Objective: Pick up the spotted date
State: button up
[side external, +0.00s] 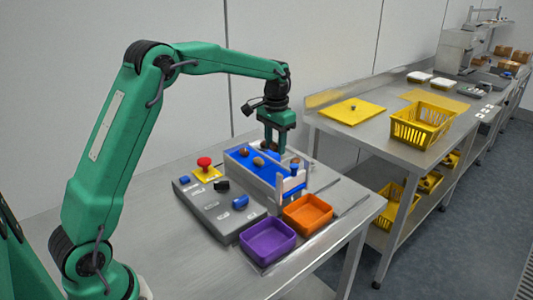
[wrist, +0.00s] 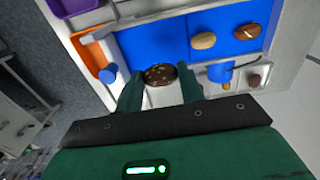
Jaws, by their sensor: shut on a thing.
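The spotted date (wrist: 160,75), dark brown with pale specks, sits between the fingertips of my gripper (wrist: 160,86) in the wrist view. The fingers stand on either side of it, shut on it. Behind it is the blue bed of the sorting tray (wrist: 155,40). In the side view my gripper (side external: 276,143) is low at the far end of this blue and white tray (side external: 270,178). I cannot tell there whether the date is lifted clear.
A tan date (wrist: 203,40) and a brown date (wrist: 247,31) lie on the blue bed. Another brown date (wrist: 253,81) lies near the white edge. A purple bin (side external: 267,241), an orange bin (side external: 307,213) and a grey control panel (side external: 215,205) with a red button (side external: 204,162) stand nearby.

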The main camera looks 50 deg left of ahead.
jog(key=shift+r, duration=0.8)
